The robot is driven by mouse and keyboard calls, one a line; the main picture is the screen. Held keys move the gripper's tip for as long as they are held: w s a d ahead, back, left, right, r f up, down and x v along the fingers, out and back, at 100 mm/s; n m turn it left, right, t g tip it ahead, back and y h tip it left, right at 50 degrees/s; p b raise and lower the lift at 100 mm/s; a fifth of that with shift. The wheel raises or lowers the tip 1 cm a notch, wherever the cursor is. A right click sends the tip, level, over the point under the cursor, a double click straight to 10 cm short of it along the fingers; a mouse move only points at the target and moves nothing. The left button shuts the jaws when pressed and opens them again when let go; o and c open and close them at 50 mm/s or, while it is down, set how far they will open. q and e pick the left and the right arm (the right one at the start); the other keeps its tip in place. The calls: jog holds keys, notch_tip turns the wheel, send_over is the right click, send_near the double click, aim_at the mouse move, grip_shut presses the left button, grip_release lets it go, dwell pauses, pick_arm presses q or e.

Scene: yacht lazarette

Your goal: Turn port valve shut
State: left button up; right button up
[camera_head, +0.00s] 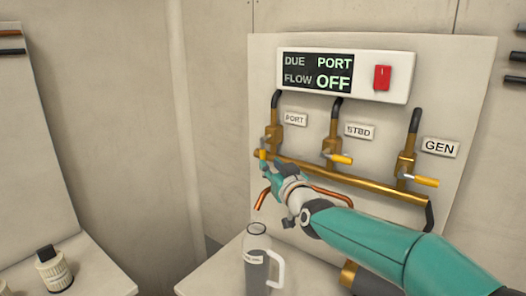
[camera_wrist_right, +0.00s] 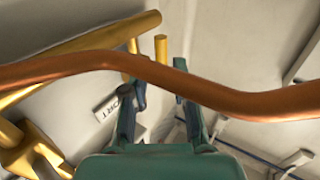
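The port valve (camera_head: 273,136) is the leftmost of three brass valves on a pale panel, below its PORT label (camera_head: 295,119). Its yellow handle (camera_head: 262,155) points downward in the head view. My right gripper (camera_head: 265,166) is at this handle. In the right wrist view its two fingers (camera_wrist_right: 160,85) are apart, with the yellow handle (camera_wrist_right: 161,48) showing between and beyond their tips. I see no firm grip; contact is unclear. A copper pipe (camera_wrist_right: 150,72) crosses in front of the fingers there. The display (camera_head: 318,73) reads DUE PORT, FLOW OFF. My left gripper is not in view.
The STBD valve (camera_head: 332,147) and GEN valve (camera_head: 405,164) have yellow handles pointing right. A brass manifold pipe (camera_head: 350,183) runs below the valves. A clear jug (camera_head: 257,262) stands on the bench below. A red switch (camera_head: 382,78) sits beside the display.

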aim_at(264, 158)
jog(key=p+x, duration=0.2)
jog(key=x, duration=0.4)
jog(key=shift+w+a, duration=0.15)
jog(key=shift+w, duration=0.1)
grip_shut()
